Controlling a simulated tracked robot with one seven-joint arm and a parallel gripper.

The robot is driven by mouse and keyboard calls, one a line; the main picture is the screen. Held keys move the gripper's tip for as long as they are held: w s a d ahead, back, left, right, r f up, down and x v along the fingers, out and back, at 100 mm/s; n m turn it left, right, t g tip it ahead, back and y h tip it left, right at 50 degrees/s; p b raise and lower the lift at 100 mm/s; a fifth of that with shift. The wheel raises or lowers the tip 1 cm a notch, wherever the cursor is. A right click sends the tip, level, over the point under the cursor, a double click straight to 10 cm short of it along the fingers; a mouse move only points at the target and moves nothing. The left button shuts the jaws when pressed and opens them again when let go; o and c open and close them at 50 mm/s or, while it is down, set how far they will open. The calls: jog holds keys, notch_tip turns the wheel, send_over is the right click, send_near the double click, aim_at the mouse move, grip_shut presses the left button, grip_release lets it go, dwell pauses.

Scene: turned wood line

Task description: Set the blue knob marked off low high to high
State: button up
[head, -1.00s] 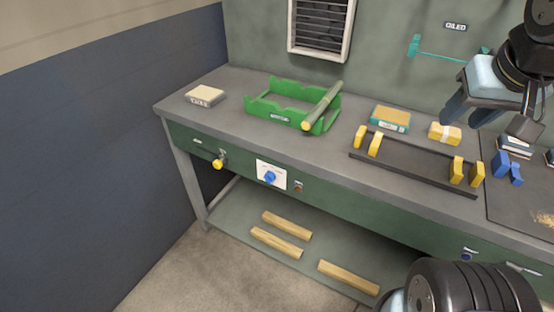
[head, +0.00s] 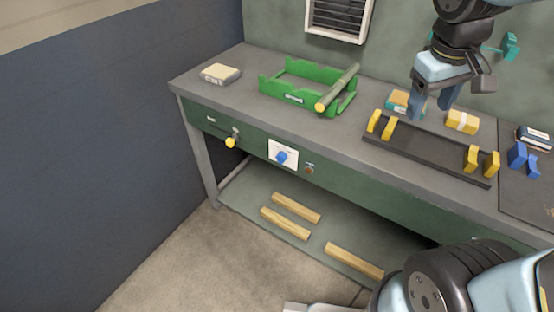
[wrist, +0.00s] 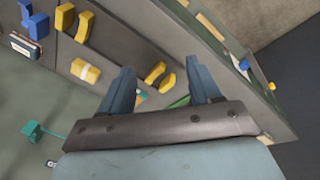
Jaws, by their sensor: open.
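The markings on the plate are too small to read. The knob also shows small at the right in the wrist view (wrist: 244,65). My gripper (head: 430,108) is open and empty above the bench top, near the yellow-posted black rack, well to the right of the knob and higher than it. Its two blue-grey fingers (wrist: 162,90) stand apart in the wrist view.
A green cradle (head: 272,91) holds a turned rod (head: 338,88). A black rack (head: 430,152) stands right. Wood blanks (head: 297,207) lie on the lower shelf. The floor ahead of the bench is clear.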

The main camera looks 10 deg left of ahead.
jog(key=w+a+f+n+g+h, duration=0.1)
jog(key=w+a+f+n+h, duration=0.4)
jog(key=a+f, duration=0.35)
jog(key=n+t, duration=1.5)
jog(key=n, duration=0.8)
send_near(277, 160)
jog(key=shift+h, duration=0.3)
jog(key=x, duration=1)
jog(key=shift+f, duration=0.15)
jog(key=shift+a, duration=0.1)
jog(key=c, duration=1)
